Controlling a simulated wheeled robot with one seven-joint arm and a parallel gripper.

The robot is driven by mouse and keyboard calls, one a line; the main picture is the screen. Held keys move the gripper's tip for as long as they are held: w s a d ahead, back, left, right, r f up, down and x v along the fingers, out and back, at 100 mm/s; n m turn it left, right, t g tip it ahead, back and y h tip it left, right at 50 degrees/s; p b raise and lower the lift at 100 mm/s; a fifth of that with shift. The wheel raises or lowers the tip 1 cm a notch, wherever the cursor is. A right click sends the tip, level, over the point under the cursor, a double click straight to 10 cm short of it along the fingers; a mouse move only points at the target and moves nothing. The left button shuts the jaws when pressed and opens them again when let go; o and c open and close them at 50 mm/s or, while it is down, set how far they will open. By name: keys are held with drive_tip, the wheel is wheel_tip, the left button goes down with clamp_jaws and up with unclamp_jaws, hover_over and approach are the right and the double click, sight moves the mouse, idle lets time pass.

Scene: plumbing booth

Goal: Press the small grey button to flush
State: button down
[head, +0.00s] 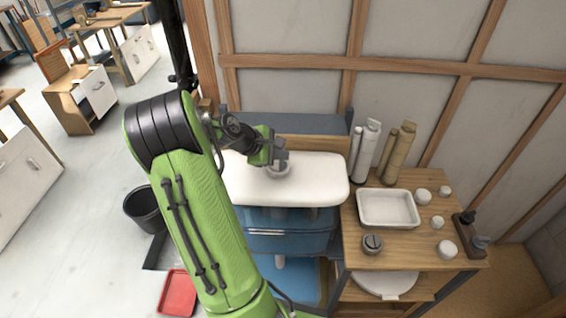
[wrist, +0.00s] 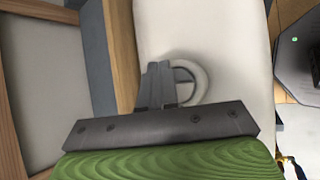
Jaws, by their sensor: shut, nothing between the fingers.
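The white cistern (head: 318,184) stands against the panelled wall in the head view, and its top also shows in the wrist view (wrist: 235,60). A round flush button with a pale ring (wrist: 204,80) is set in that top. Grey parts (wrist: 184,91) show inside the ring, split by a line; my fingers hide its left side. In the head view the ring (head: 277,173) shows just below my fingers. My gripper (head: 280,160) is shut and empty, over the button; its fingers also show in the wrist view (wrist: 158,75). I cannot tell whether the tips touch it.
A wooden stand (head: 408,235) to the right holds a white tray (head: 387,222), rolled tubes and several small white fittings. A blue frame (head: 285,232) is below the cistern. A black bucket (head: 143,208) and a red tray (head: 176,292) are on the floor at left.

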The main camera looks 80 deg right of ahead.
sight(280, 166)
drive_tip(key=shift+r+p, duration=2.6)
drive_tip(key=shift+r, duration=0.05)
drive_tip(key=shift+f, duration=0.1)
drive_tip(key=shift+w, duration=0.1)
drive_tip(key=w+a+r+m+t+y, duration=0.1)
drive_tip(key=w+a+r+t, duration=0.3)
drive_tip(key=w+a, duration=0.45)
drive_tip(key=w+a+r+t+y, duration=0.1)
drive_tip(key=w+a+r+t, duration=0.4)
drive_tip(key=a, duration=0.6)
drive_tip(key=s+a+r+t+y, duration=0.1)
drive_tip(key=s+a+y, duration=0.1)
drive_tip(key=a, duration=1)
drive_tip(key=s+a+r+t+y, duration=0.1)
drive_tip(key=s+a, duration=0.3)
drive_tip(key=a, duration=0.8)
drive_tip(key=shift+a+t+y, duration=0.4)
drive_tip(key=shift+y, duration=0.5)
